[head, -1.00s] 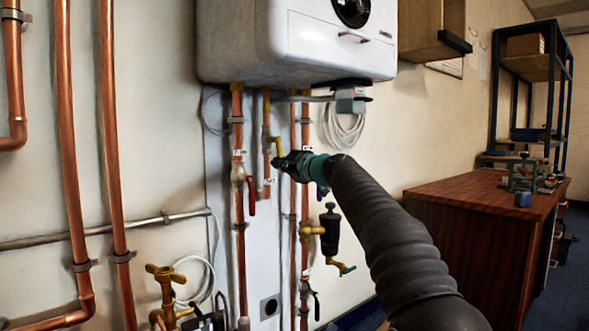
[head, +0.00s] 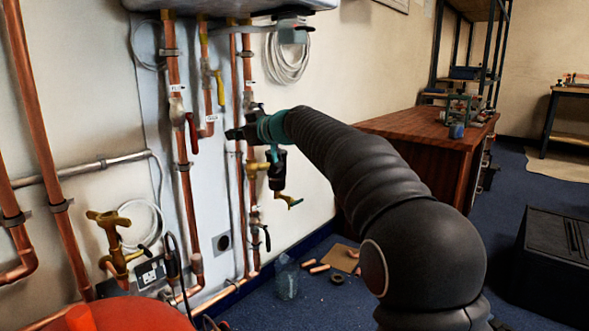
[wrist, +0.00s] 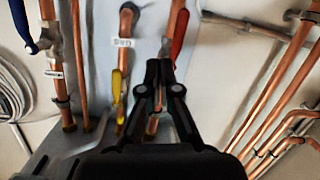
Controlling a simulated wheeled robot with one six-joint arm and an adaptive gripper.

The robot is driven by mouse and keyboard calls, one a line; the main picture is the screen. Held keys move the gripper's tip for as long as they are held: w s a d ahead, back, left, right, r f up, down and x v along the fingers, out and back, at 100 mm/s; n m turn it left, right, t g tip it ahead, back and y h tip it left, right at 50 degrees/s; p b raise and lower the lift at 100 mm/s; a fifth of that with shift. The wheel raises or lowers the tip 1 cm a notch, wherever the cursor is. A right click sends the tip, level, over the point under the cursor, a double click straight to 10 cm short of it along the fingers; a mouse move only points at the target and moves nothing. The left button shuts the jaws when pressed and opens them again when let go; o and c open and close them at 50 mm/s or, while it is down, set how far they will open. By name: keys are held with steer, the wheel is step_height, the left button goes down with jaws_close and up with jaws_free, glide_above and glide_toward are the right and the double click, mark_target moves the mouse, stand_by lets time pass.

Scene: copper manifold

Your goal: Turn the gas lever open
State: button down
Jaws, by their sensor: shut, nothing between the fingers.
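The yellow gas lever (head: 220,88) hangs down, slightly tilted, from a valve on a short copper pipe below the boiler. In the wrist view, the yellow lever (wrist: 117,88) lies left of my gripper, with a gap between. My gripper (head: 234,134) is below and slightly right of the lever in the head view. In the wrist view its fingertips (wrist: 160,67) are together and empty, with copper pipe behind them. The fingertips appear close to the red lever (wrist: 180,35); I cannot tell whether they touch it.
The red lever (head: 192,133) hangs on the pipe to the left. A black canister with brass fittings (head: 277,170) is below my gripper. A blue lever (wrist: 20,25) shows at the wrist view's left. A wooden bench (head: 425,140) stands right; blue floor is open beyond.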

steer(key=s+d+f+m+g+h+p, duration=0.35)
steer(key=s+d+f+m+h, duration=0.4)
steer(key=s+d+f, duration=0.7)
steer(key=s+d+f+m+g+h+p, duration=0.1)
steer(key=s+d+f+m, duration=0.1)
steer(key=s+d, duration=0.45)
steer(key=s+d+f+m+h+p, duration=0.1)
steer(key=s+d+p, duration=0.15)
steer(key=s, duration=0.65)
steer(key=s+d+f+m+g+h, duration=0.1)
steer(key=s+d+f+m+h, duration=0.1)
steer(key=s+d, duration=0.45)
steer(key=s+d+r+t+p, duration=0.1)
steer(key=s+d+r+p, duration=0.1)
steer(key=s, duration=0.6)
steer(key=shift+s+d+r+t+h+p, duration=0.2)
steer(key=shift+s+r+t+h+p, duration=0.2)
steer(key=shift+r+p, duration=0.55)
steer(key=shift+m, duration=0.25)
